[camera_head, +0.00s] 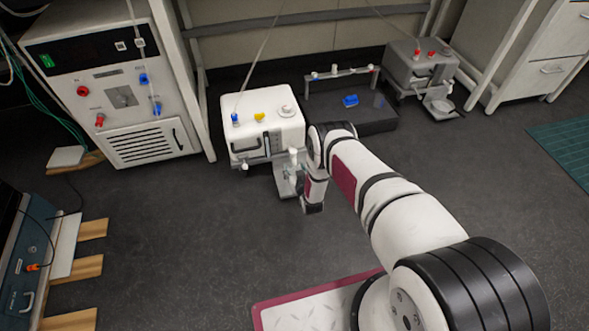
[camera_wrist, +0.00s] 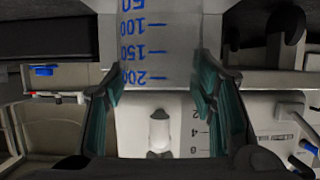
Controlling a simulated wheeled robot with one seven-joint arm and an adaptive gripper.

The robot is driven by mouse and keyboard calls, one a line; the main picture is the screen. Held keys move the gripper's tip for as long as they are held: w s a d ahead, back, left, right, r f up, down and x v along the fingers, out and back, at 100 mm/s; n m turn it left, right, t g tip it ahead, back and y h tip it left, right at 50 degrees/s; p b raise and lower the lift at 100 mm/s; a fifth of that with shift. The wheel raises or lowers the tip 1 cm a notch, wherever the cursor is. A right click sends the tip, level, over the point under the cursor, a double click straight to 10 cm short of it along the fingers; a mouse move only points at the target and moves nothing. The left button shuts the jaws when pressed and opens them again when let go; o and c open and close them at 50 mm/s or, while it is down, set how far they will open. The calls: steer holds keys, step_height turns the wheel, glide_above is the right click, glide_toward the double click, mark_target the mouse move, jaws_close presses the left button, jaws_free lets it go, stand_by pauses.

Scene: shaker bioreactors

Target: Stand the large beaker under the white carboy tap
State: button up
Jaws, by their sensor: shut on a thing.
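The large beaker (camera_wrist: 150,40) is clear with blue graduations and shows inverted in the wrist view. My gripper (camera_wrist: 158,80) is shut on it, with a teal pad on either side. The white carboy (camera_head: 262,110) stands on the floor in the head view, and its scaled wall (camera_wrist: 180,145) shows behind the beaker in the wrist view. The white tap (camera_wrist: 158,130) lies just past the beaker's rim, near the middle between my fingers. I cannot tell whether it is directly over the mouth.
A grey carboy (camera_head: 415,62) stands at the back right, with a dark low platform (camera_head: 350,108) between the carboys. A large control cabinet (camera_head: 120,90) is at the left. The floor (camera_head: 200,240) in front of the white carboy is clear.

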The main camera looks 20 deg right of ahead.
steer(key=o, duration=1.2)
